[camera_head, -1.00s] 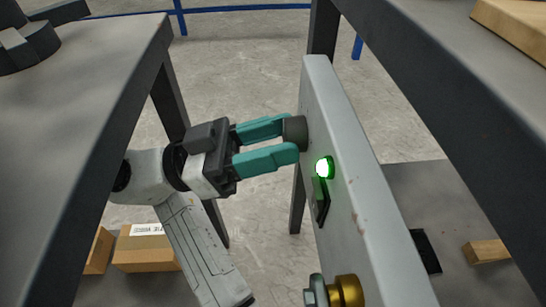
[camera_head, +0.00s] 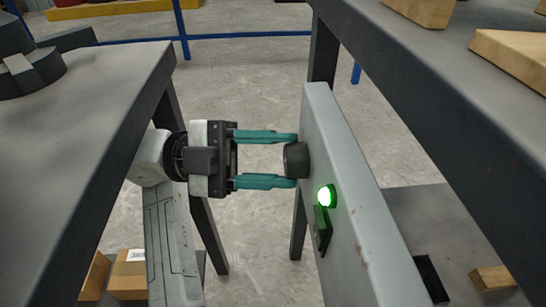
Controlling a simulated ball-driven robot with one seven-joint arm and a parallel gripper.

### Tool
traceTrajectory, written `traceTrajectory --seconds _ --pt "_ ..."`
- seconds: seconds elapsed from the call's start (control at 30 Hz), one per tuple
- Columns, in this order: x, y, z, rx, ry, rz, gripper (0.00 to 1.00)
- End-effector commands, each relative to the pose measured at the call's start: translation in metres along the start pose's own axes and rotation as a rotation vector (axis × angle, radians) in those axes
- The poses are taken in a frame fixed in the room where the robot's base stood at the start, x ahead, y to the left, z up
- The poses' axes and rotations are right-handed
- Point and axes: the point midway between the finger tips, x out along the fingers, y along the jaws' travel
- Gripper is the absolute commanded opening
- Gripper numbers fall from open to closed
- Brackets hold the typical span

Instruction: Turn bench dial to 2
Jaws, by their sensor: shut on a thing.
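The bench dial (camera_head: 296,160) is a dark round knob on the face of a grey upright panel (camera_head: 345,215). My gripper (camera_head: 291,160) reaches it from the left. Its two teal fingers lie above and below the knob and are shut on it. The fingers hide parts of the knob's edge. No number or mark on the dial can be read from here. A lit green lamp (camera_head: 326,196) sits below the dial on the same panel, with a dark switch-like part (camera_head: 322,230) under it.
A dark-framed table (camera_head: 95,120) stands at left, with dark round pieces (camera_head: 30,75) on top. A second table (camera_head: 440,70) stands at right, bearing wooden blocks (camera_head: 515,55). A cardboard box (camera_head: 128,275) lies low at left. Open floor shows between the tables.

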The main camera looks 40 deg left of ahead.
Motion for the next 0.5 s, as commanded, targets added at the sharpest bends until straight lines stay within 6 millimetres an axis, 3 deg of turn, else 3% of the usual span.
traceTrajectory --seconds 0.5 --pt "-0.0001 -0.0024 -0.0014 0.307 -0.019 0.104 0.14"
